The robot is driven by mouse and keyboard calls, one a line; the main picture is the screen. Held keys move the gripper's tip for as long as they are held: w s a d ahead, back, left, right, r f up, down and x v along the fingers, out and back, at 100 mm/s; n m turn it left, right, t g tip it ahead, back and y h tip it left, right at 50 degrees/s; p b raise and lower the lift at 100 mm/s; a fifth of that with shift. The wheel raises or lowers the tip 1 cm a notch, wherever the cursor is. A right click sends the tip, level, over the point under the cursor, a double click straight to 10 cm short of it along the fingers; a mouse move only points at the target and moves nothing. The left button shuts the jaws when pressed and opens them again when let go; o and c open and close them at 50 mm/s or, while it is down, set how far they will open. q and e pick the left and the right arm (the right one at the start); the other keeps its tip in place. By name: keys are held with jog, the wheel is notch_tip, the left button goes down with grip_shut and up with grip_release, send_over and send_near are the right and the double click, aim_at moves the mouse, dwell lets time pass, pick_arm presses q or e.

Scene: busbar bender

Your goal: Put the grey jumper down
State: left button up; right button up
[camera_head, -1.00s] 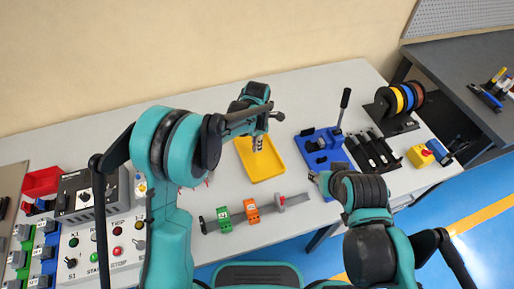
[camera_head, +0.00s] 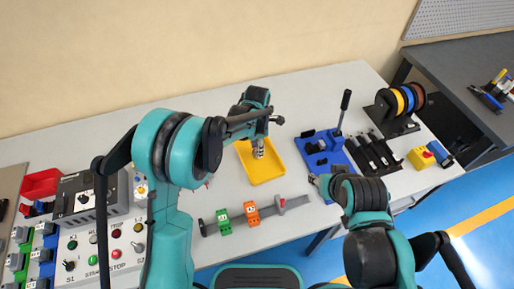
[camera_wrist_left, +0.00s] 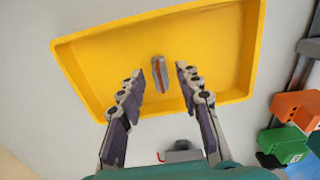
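The grey jumper (camera_wrist_left: 160,73) is a small grey piece with reddish edges. In the left wrist view it lies in the yellow tray (camera_wrist_left: 95,65), between my left gripper's fingertips and a little beyond them. My left gripper (camera_wrist_left: 160,80) is open, with a gap on both sides of the jumper. In the head view my left gripper (camera_head: 258,150) points down over the yellow tray (camera_head: 264,173), and the jumper cannot be made out. My right gripper (camera_head: 314,180) is beside the blue bender's near edge; its fingers are too small to read.
The blue bender (camera_head: 324,160) with an upright lever stands right of the tray. A grey rail with a green block (camera_head: 224,222) and an orange block (camera_head: 252,212) lies in front. Wire spools (camera_head: 405,98) stand at the right. Switch boxes fill the left.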

pick_arm(q)
notch_tip(320, 180, up, 12)
jog(key=p, duration=0.3)
jog(key=s+a+r+m+t, duration=0.3)
jog(key=s+a+r+m, duration=0.5)
jog(key=a+m, duration=0.1)
jog(key=s+a+m+t, duration=0.4)
jog(key=s+a+m, duration=0.4)
jog(key=s+m, duration=0.5)
jog(key=shift+s+a+f, duration=0.25)
jog(key=shift+f, duration=0.1)
